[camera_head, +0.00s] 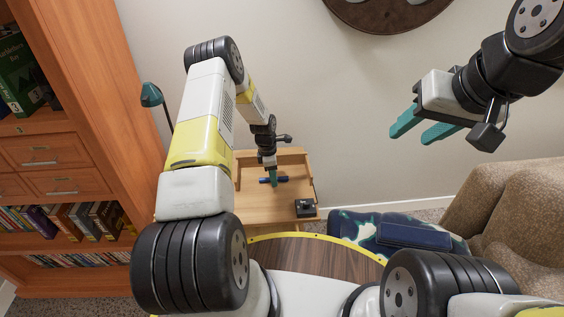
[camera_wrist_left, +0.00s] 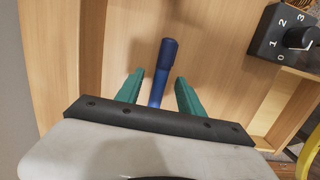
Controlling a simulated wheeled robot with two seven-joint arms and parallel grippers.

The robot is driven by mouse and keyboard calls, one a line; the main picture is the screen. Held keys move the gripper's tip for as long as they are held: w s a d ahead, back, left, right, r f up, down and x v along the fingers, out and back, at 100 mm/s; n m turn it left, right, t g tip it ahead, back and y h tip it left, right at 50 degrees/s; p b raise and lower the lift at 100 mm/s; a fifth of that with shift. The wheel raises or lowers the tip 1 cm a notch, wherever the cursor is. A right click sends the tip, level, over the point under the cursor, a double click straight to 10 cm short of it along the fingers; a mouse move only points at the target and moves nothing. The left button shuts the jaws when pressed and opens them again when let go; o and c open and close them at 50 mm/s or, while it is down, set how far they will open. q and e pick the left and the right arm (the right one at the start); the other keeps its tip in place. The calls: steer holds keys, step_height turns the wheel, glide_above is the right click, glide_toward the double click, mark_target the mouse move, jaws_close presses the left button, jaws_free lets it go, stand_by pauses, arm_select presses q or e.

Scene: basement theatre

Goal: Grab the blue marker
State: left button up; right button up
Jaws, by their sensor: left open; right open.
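The blue marker (camera_wrist_left: 164,65) lies on a light wooden surface in the left wrist view. Its near part sits between the two green fingers of my open left gripper (camera_wrist_left: 159,90), with a gap on each side. Its far end reaches beyond the fingertips. In the head view the marker (camera_head: 282,179) is a small dark blue shape on the small wooden table, beside my left gripper (camera_head: 273,178). My right gripper (camera_head: 421,129) is open and empty, raised in front of the wall at the upper right.
The wooden table (camera_head: 255,208) has raised edges. A black dial box (camera_head: 306,208) with numbers stands at its front right; it also shows in the left wrist view (camera_wrist_left: 284,38). A tall bookcase (camera_head: 95,80) is at left, a brown armchair (camera_head: 515,210) at right.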

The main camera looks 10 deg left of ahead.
arm_select(q)
steer(key=shift+f, duration=0.1)
steer(key=shift+c, duration=0.3)
jaws_close()
stand_by(0.4)
